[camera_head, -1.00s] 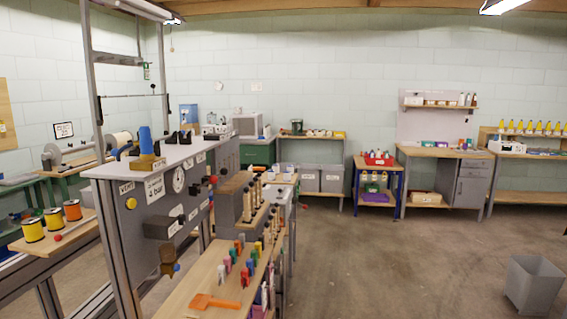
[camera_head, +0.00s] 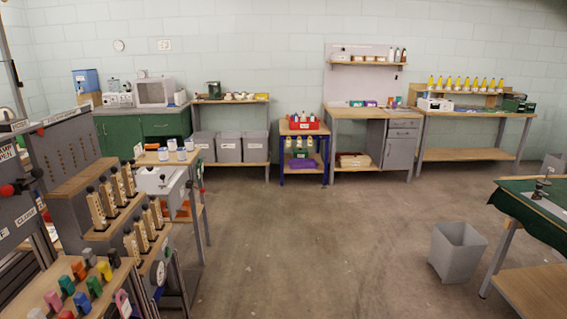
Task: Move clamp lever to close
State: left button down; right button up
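Neither of my grippers is in view. At the left edge, a grey machine panel (camera_head: 12,215) carries a lever with a red part (camera_head: 6,190) and a black knob (camera_head: 37,172). A white label reading "OPEN" (camera_head: 8,153) is above it, and another label, partly legible as "CLOSE", (camera_head: 25,214) is below it. I cannot tell for sure whether this is the clamp lever, nor its exact position. The rest of the machine is cut off by the left edge.
Several wooden pegs with black knobs (camera_head: 97,208) stand on a grey stepped block. Coloured clips (camera_head: 80,271) are in front. A grey bin (camera_head: 457,252) stands on the floor at right, by a green-covered table (camera_head: 535,203). The middle floor (camera_head: 310,240) is clear.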

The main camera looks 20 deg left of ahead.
aim_at(37, 172)
jog(key=i+j+u, duration=0.1)
jog(key=i+u, duration=0.65)
jog(key=i, duration=0.15)
jog(key=i+l+u, duration=0.2)
jog(key=i+u, duration=0.95)
jog(key=u, duration=0.2)
